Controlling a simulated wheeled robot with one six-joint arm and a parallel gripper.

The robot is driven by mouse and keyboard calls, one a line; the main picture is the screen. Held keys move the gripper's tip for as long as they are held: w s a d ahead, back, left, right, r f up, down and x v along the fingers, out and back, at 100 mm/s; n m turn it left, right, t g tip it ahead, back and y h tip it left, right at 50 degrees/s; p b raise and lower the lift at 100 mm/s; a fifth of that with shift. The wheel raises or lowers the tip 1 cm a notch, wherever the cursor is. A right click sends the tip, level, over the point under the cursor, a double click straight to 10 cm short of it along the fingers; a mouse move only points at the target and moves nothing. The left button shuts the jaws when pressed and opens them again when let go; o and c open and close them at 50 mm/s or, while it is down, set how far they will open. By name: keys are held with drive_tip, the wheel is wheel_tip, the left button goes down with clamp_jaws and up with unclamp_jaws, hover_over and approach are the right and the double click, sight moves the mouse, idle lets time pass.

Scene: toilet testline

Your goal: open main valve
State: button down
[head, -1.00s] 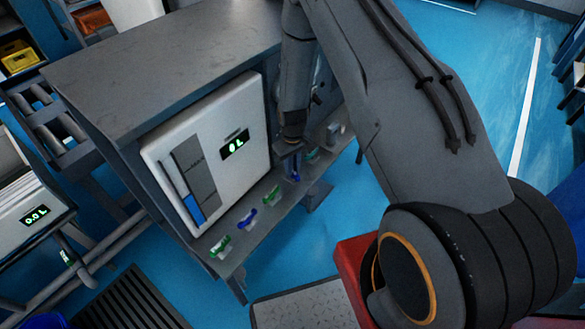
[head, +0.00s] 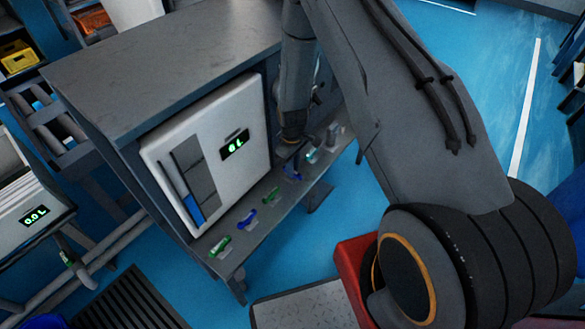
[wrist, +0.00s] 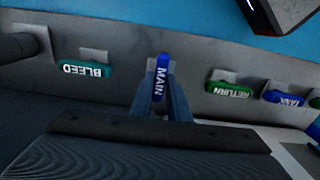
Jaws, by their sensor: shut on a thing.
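The blue main valve handle (wrist: 161,78), labelled MAIN, sits in the middle of the wrist view. It stands crosswise to the neighbouring handles, which lie along the grey ledge. My gripper (wrist: 160,90) is shut on it, with one finger on each side. In the head view the main valve handle (head: 292,174) is a small blue piece under my gripper (head: 293,148), partly hidden by it.
The teal BLEED handle (wrist: 85,69) is on one side, the green RETURN (wrist: 230,89) and blue TANK (wrist: 283,98) handles on the other. The white tank panel (head: 215,150) with a green display stands behind the ledge.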

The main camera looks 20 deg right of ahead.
drive_tip(key=c, duration=1.7)
unclamp_jaws()
drive_tip(key=shift+r, duration=3.9)
drive_tip(key=s+r+m+p, duration=0.15)
drive_tip(key=s+r, duration=0.25)
drive_tip(key=r, duration=0.6)
drive_tip(key=s+r+m+p, duration=0.15)
drive_tip(key=s+r, duration=0.25)
drive_tip(key=r, duration=0.6)
drive_tip(key=s+r+m+p, duration=0.1)
drive_tip(key=s+r, duration=0.3)
drive_tip(key=s, duration=0.2)
drive_tip(key=s+r+m+p, duration=0.1)
drive_tip(key=s+r+m, duration=0.1)
drive_tip(key=s+r, duration=0.3)
drive_tip(key=s+r+m+p, duration=0.1)
drive_tip(key=s+r, duration=0.4)
drive_tip(key=s, duration=0.1)
drive_tip(key=shift+s+r+m, duration=0.1)
drive_tip(key=shift+s+m, duration=0.2)
drive_tip(key=shift+s, duration=0.1)
